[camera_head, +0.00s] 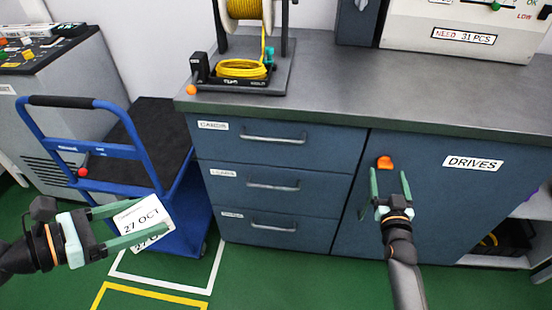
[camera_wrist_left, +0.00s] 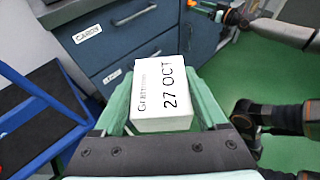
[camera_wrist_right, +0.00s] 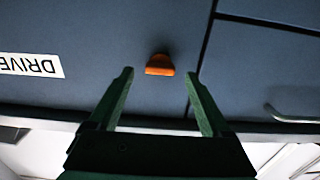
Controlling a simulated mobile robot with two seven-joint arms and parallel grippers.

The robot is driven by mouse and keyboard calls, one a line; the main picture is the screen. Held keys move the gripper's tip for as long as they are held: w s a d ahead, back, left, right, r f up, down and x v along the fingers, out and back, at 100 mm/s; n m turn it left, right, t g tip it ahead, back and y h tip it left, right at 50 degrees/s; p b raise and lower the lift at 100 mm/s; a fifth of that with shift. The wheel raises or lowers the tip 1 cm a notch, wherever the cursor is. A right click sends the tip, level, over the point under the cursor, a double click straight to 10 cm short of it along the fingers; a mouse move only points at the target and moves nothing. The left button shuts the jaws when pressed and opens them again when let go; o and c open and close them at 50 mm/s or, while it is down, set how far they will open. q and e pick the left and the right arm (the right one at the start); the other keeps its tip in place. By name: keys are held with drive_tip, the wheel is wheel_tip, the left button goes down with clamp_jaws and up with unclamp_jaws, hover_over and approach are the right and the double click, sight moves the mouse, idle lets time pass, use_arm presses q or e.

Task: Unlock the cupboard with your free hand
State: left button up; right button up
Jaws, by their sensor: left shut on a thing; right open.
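The blue cupboard door (camera_head: 447,212) labelled DRIVES is closed below the grey worktop. An orange latch knob (camera_head: 385,163) sits near its upper left edge; it also shows in the right wrist view (camera_wrist_right: 159,65). My right gripper (camera_head: 390,178) is open and empty in front of the door, with its fingers pointing at the knob and apart from it. In the right wrist view the knob lies beyond the fingertips, between their lines.
Drawers (camera_head: 272,185) with bar handles stand left of the door. A blue trolley (camera_head: 165,165) stands behind my left gripper. A cable reel stand (camera_head: 240,75) with yellow cable is on the worktop (camera_head: 350,90). An open shelf (camera_head: 510,240) is at the right.

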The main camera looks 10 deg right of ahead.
drive_tip(key=shift+b+x, duration=0.3)
drive_tip(key=shift+x, duration=0.85)
clamp_jaws()
